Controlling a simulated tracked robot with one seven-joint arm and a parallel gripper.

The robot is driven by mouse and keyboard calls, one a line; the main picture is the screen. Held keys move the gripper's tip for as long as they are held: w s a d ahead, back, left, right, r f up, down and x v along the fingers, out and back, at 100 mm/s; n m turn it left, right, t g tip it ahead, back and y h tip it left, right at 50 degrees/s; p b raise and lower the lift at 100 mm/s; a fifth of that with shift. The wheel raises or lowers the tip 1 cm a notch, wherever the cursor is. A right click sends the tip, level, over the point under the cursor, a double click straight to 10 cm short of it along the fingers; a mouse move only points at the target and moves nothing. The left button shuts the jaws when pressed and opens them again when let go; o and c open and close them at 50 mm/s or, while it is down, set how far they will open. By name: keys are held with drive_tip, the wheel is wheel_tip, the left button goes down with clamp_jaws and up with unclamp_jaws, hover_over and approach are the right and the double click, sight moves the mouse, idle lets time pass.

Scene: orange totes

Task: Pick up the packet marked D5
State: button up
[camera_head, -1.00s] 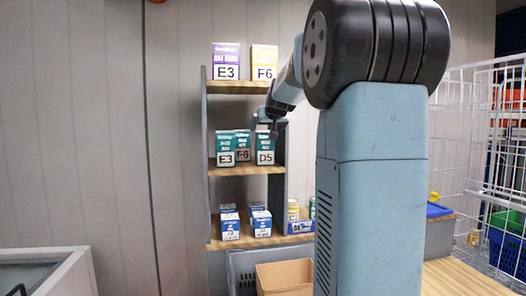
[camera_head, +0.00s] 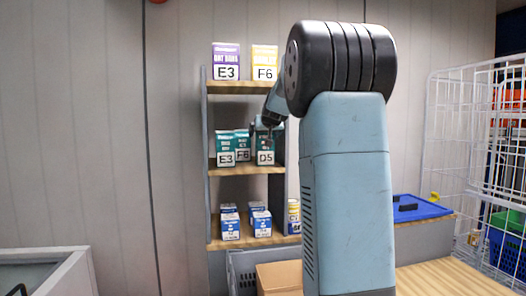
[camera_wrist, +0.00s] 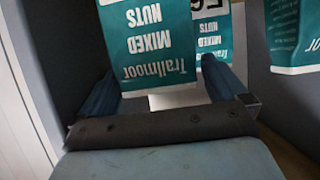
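The packet marked D5 (camera_head: 265,152) is teal and white and stands upright on the middle shelf, at the right end of a row. My gripper (camera_head: 262,127) is at its top in the head view. In the wrist view, a teal Mixed Nuts packet (camera_wrist: 150,40) appears upside down between my two fingers (camera_wrist: 160,72). The fingers are spread on either side of it, and I cannot tell whether they touch it. Its label is out of frame there, but its place fits D5.
The wooden middle shelf (camera_head: 240,171) has a side panel close on the right. Other packets stand on shelves above and below.

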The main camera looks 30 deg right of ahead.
drive_tip(key=c, duration=1.3)
drive_tip(key=shift+r, duration=0.1)
